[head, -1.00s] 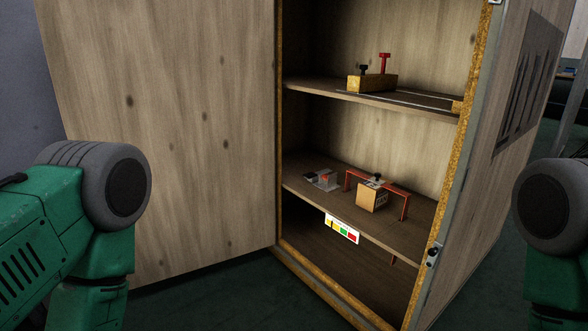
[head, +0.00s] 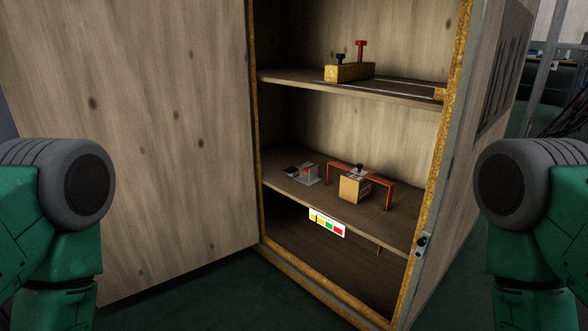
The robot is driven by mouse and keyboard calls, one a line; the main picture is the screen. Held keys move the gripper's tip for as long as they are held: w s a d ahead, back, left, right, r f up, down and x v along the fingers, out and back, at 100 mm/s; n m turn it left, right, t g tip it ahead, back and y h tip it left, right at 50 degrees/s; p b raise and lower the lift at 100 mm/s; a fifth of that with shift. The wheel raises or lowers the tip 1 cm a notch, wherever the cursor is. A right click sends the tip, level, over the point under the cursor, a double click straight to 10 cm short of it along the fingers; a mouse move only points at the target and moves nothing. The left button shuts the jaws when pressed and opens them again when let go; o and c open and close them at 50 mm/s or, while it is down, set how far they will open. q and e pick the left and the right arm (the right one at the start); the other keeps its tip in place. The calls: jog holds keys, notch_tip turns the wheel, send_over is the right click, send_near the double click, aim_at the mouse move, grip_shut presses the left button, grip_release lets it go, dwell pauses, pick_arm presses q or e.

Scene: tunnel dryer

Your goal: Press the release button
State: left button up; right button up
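An open wooden cabinet (head: 353,75) stands ahead. On its middle shelf (head: 290,190) is a small grey device (head: 302,174) with a dark part and a red part. To its right, a light wooden block (head: 352,188) with dark markings and a black knob (head: 358,167) on top sits at a red bracket frame (head: 388,194). I cannot tell which of these parts is the release button. Both my green arms show at the left and right edges, but neither gripper is in view. Nothing of mine touches the cabinet.
The open door (head: 140,130) fills the left side. The upper shelf (head: 400,93) holds a yellow-brown block (head: 348,72) with a black knob and a red T-shaped piece (head: 361,50). A coloured label (head: 327,222) is on the middle shelf's front edge. Dark floor lies in front.

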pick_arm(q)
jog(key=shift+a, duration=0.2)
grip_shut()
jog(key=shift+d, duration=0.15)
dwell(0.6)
